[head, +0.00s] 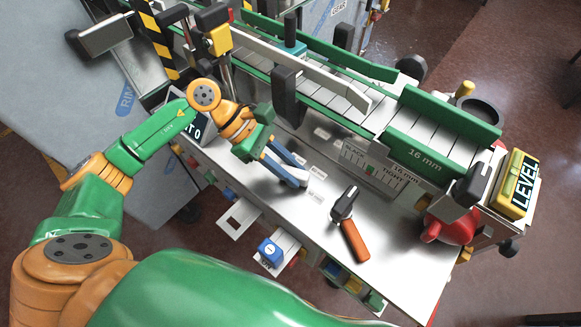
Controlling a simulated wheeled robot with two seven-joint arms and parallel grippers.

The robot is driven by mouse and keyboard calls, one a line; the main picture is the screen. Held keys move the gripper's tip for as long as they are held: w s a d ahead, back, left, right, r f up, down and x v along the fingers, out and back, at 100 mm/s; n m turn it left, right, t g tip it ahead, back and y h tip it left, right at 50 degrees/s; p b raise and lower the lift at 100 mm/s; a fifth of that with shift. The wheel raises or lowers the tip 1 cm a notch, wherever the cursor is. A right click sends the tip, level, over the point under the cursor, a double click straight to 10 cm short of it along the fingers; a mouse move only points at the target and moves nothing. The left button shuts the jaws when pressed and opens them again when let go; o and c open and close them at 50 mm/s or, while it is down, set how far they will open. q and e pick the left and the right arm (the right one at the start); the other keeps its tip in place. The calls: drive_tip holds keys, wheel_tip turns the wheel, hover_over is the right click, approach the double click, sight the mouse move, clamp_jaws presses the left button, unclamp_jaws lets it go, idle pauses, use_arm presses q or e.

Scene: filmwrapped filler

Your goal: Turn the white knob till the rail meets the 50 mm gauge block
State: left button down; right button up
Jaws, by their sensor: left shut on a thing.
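My left gripper (292,177) reaches down to the steel deck beside the conveyor, its blue-grey fingers close together. It is shut on a small pale thing at the fingertips, which looks like the white knob; the fingers hide most of it. A long white rail (322,74) runs along the conveyor, with a green rail (340,52) on its far side. A teal block (291,48) stands on the conveyor by the white rail and may be the gauge block; no size mark is readable on it. My right gripper is not in view.
A red knob (450,229) and a yellow LEVEL box (518,184) are at the right end. A blue block (269,250) sits on a front tray. A scale plate (372,170) is behind the lever.

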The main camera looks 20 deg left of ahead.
use_arm(q)
drive_tip(key=m+g+b, duration=0.1)
drive_tip(key=b, duration=0.1)
drive_tip(key=m+b, duration=0.1)
drive_tip(key=b, duration=0.1)
drive_tip(key=shift+w+f+g, duration=0.1)
drive_tip(key=shift+f+g, duration=0.3)
drive_tip(key=shift+r+m+b, duration=0.2)
drive_tip(key=shift+m+b, duration=0.15)
drive_tip(key=shift+m, duration=0.15)
drive_tip(key=shift+r+g, duration=0.15)
drive_tip(key=shift+g, duration=0.15)
drive_tip(key=c, duration=0.7)
unclamp_jaws()
drive_tip(key=b+v, duration=0.1)
drive_tip(key=v, duration=0.5)
drive_tip(key=shift+a+r+b, duration=0.15)
drive_tip(key=shift+r+b, duration=0.05)
drive_tip(key=shift+b, duration=0.1)
drive_tip(key=shift+w+a+r, duration=0.1)
drive_tip(key=shift+a+r, duration=0.1)
drive_tip(key=shift+r, duration=0.1)
